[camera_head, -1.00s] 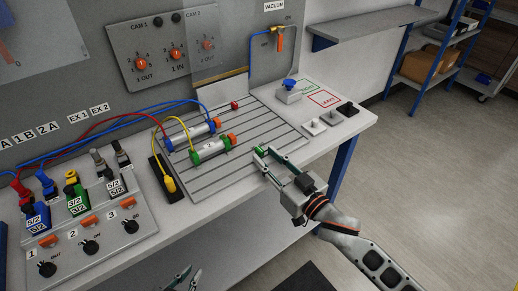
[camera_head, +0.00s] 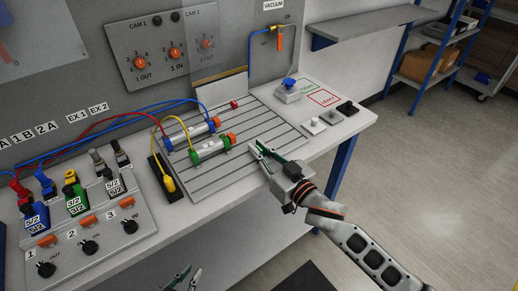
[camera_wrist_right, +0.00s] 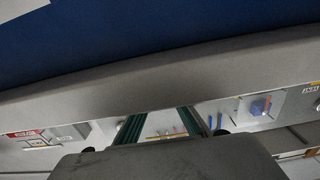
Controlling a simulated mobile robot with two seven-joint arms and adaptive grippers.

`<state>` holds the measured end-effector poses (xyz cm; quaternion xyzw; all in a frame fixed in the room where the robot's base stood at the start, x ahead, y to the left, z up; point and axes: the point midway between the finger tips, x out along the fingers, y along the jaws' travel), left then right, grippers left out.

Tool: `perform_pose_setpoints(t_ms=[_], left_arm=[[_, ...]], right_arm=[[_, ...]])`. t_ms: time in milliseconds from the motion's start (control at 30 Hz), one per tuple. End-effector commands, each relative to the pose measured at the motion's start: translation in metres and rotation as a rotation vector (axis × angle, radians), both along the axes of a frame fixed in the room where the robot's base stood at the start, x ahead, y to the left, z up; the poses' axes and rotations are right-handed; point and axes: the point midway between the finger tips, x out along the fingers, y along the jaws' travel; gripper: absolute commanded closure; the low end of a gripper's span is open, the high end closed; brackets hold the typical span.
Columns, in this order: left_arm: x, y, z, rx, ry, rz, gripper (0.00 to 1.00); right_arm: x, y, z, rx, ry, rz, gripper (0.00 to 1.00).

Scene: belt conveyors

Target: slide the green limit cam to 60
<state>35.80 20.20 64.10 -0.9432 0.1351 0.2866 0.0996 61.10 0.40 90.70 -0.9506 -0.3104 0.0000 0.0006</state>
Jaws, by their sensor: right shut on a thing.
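The slotted plate (camera_head: 222,185) lies on the bench in the head view. The green limit cam (camera_head: 261,149) shows as a small green patch at the plate's right part, mostly hidden by my right gripper (camera_head: 257,149). My right gripper reaches in from the lower right and is shut on the cam. Its two fingers also show in the right wrist view (camera_wrist_right: 163,124), where the cam itself cannot be made out. My left gripper (camera_head: 187,276) shows at the bottom edge, with its fingertips apart and empty, in front of the bench.
Two cylinders, one with blue ends (camera_head: 190,133) and one with green ends (camera_head: 210,150), lie left of the gripper. A red cam (camera_head: 234,104) stands behind. A blue button (camera_head: 290,85) and small blocks (camera_head: 331,117) are to the right. The valve panel (camera_head: 95,232) is at the left.

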Motion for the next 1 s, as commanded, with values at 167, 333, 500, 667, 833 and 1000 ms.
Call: perform_pose_setpoints(t_ms=[167,333,500,667,833,1000], left_arm=[[0.003,0.0,0.016,0.001,-0.009,0.0,0.85],[0.005,0.0,0.02,-0.001,-0.015,0.001,0.85],[0.004,0.0,0.018,-0.001,-0.013,0.0,0.85],[0.003,0.0,0.016,0.001,-0.008,-0.001,0.85],[0.002,0.001,0.014,0.002,-0.005,-0.001,0.85],[0.001,0.001,0.014,0.004,-0.005,-0.002,0.85]], right_arm=[[0.016,-0.022,0.002,-0.006,-0.001,-0.005,1.0],[0.021,-0.029,0.0,-0.003,-0.001,-0.006,1.0],[0.022,-0.03,0.0,-0.005,-0.002,-0.008,0.87],[0.021,-0.029,0.0,-0.004,-0.002,-0.007,0.72],[0.02,-0.028,0.0,-0.002,0.0,-0.005,0.72],[0.015,-0.031,-0.001,-0.002,0.0,-0.005,0.72]])
